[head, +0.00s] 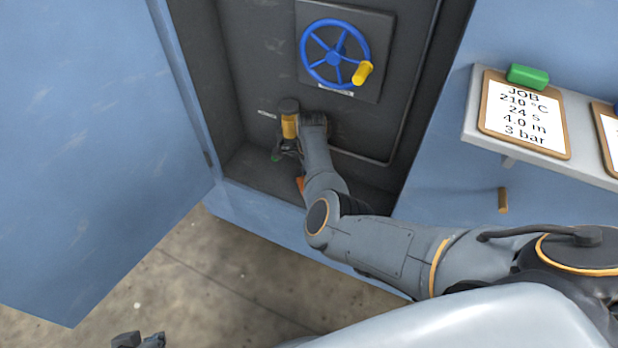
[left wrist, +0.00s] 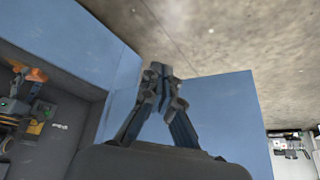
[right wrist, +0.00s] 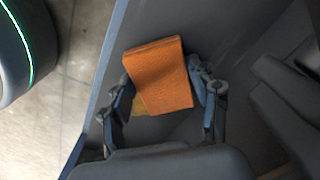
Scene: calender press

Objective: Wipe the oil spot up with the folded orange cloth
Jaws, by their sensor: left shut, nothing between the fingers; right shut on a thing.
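The folded orange cloth (right wrist: 160,75) sits between the fingers of my right gripper (right wrist: 166,84), which is shut on it. A yellow-brown patch (right wrist: 139,109), likely the oil spot, shows at the cloth's lower left edge; the cloth covers the rest. The cloth is over the dark cabinet floor; I cannot tell whether it touches. In the head view only a sliver of cloth (head: 300,184) shows beside my right arm, which hides the spot. My left gripper (head: 138,341) is at the bottom left, outside the cabinet. The left wrist view shows it (left wrist: 157,74) shut and empty.
A blue handwheel (head: 336,54) is above. The blue door (head: 90,130) stands open at left. A shelf (head: 545,157) holds cards at right.

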